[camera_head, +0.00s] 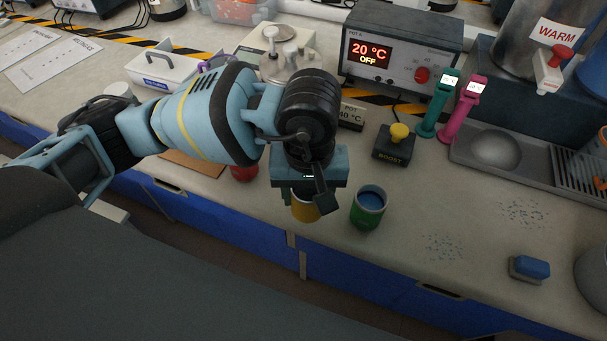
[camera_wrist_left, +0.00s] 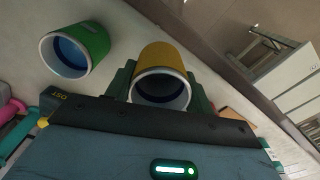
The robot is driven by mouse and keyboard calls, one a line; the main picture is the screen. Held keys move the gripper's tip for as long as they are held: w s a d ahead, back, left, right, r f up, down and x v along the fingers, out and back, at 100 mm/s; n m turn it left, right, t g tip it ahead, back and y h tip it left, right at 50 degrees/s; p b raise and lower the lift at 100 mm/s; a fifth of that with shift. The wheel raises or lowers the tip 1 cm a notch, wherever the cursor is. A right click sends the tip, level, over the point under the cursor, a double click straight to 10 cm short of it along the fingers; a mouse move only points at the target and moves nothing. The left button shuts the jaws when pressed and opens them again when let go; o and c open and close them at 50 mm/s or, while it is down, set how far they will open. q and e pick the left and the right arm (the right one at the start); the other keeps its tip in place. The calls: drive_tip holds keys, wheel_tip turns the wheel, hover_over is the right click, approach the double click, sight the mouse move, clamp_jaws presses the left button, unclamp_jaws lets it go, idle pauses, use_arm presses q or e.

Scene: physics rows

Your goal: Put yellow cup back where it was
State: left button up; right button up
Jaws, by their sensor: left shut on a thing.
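The yellow cup (camera_head: 304,208) is held by my left gripper (camera_head: 306,196) near the front edge of the counter. The gripper hides its upper part in the head view. In the left wrist view the yellow cup (camera_wrist_left: 163,72) sits between the two fingers (camera_wrist_left: 162,88), and its pale rim and dark inside face the camera. I cannot tell whether its base touches the counter. A green cup (camera_head: 368,208) with blue contents stands upright just right of it, apart from it; it also shows in the left wrist view (camera_wrist_left: 76,50). My right gripper is not in view.
A red cup (camera_head: 244,172) stands left of the gripper, partly hidden. Behind are a black BOOST button box (camera_head: 394,148), a control box reading 20 °C OFF (camera_head: 400,50), and green (camera_head: 436,105) and pink (camera_head: 462,108) handheld devices. A blue sponge (camera_head: 530,268) lies at right. Counter right of the green cup is mostly clear.

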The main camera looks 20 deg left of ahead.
use_arm(q)
drive_tip(key=w+a, duration=0.1)
drive_tip(key=w, duration=0.1)
drive_tip(key=w+a, duration=0.2)
drive_tip(key=w, duration=0.1)
drive_tip(key=shift+w+f, duration=0.3)
drive_tip(key=shift+d+f+p, duration=0.1)
drive_tip(key=shift+f+p, duration=0.3)
drive_tip(key=shift+f, duration=1.4)
drive_tip(key=shift+f, duration=0.15)
drive_tip(key=o, duration=1.1)
drive_tip(key=shift+c, duration=0.2)
wheel_tip(320, 180, up, 12)
drive_tip(key=shift+r, duration=0.2)
